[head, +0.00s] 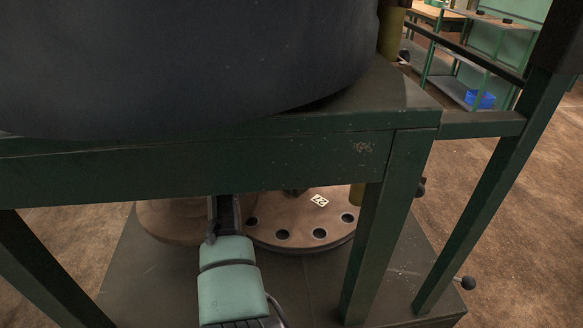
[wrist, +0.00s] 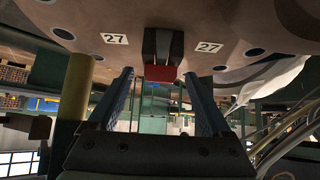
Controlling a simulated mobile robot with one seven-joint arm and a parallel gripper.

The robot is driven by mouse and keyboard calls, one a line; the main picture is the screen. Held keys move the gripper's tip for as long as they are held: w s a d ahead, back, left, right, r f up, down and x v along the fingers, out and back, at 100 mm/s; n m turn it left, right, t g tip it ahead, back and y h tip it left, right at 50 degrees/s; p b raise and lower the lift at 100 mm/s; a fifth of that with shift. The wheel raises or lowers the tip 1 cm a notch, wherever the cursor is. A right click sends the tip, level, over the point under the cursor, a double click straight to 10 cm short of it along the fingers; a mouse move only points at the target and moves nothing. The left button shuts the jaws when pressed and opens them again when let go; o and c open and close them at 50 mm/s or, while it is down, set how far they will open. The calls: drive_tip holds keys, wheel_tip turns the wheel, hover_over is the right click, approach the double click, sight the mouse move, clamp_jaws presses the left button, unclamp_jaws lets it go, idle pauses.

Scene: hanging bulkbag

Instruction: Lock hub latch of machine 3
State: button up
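A dark block with a red end (wrist: 162,58), which looks like the hub latch, hangs from the brown plate in the wrist view. Labels reading 27 (wrist: 115,39) sit on both sides of it. My gripper (wrist: 158,74) is open, its two fingers spread and pointing at the block. The red end shows between the fingertips, with no clear contact on either side. In the head view, the round brown plate with holes (head: 300,228) lies under the green frame. My arm reaches in under the frame's beam, and my gripper is hidden there. No machine number 3 is readable.
A green steel frame (head: 280,165) with legs stands around the plate. A large dark bag (head: 190,60) rests on top. A black-knobbed lever (head: 466,283) sticks out at the lower right. A shelf with a blue bin (head: 480,99) stands far back. The brown floor at right is clear.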

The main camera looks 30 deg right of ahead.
drive_tip(key=shift+a+r, duration=0.1)
drive_tip(key=v, duration=0.7)
drive_tip(key=shift+p, duration=0.45)
drive_tip(key=shift+a, duration=0.2)
